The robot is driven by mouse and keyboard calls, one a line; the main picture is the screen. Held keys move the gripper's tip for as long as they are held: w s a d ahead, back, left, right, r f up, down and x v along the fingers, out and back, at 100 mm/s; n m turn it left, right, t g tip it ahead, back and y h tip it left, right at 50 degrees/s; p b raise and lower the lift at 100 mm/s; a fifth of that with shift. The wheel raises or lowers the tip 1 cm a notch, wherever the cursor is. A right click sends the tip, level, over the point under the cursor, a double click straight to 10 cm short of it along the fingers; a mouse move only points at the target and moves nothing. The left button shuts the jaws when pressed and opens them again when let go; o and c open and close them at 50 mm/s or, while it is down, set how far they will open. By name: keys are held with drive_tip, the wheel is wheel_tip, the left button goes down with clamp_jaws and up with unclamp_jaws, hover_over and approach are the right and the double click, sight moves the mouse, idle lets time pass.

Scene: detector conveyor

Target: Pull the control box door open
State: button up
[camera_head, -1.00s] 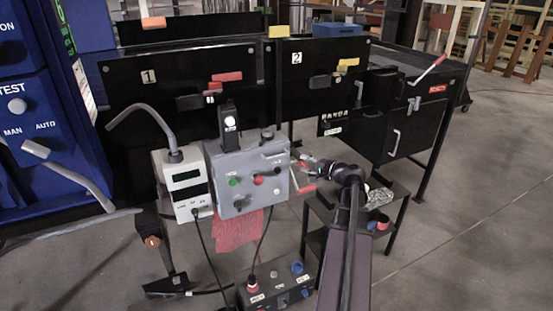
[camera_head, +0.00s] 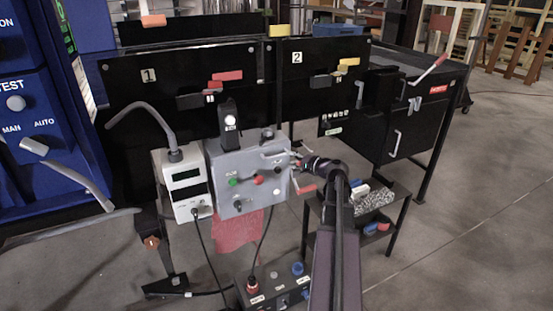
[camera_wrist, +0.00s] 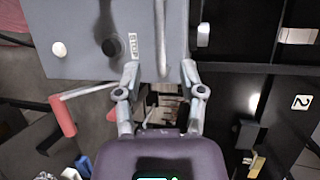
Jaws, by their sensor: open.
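The control box (camera_head: 248,180) is a grey box with green and red buttons and black knobs on its front. Its door looks shut. My gripper (camera_head: 294,160) is at the right side of the box, near its upper half. In the wrist view my gripper (camera_wrist: 160,70) is open, with one fingertip on either side of a thin light strip along the box (camera_wrist: 85,25). I cannot tell whether this strip is the door's edge or a handle, or whether the fingers touch it. A red-gripped lever (camera_wrist: 62,115) sticks out below, close to my left finger.
A white meter (camera_head: 182,185) stands left of the box, and a red cloth (camera_head: 236,230) hangs beneath. Black cabinets with numbered panels (camera_head: 320,65) are behind. A small cart (camera_head: 400,190) with loose parts is at right. A black switch box (camera_head: 275,287) sits low in front.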

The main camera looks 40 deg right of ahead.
sight(277, 156)
drive_tip(key=b+x, duration=0.1)
drive_tip(key=x, duration=0.6)
drive_tip(key=shift+w+a+f, duration=0.1)
drive_tip(key=shift+w+a, duration=0.05)
drive_tip(key=shift+w, duration=0.15)
clamp_jaws()
drive_tip(key=shift+a, duration=0.2)
drive_tip(key=shift+d, duration=0.15)
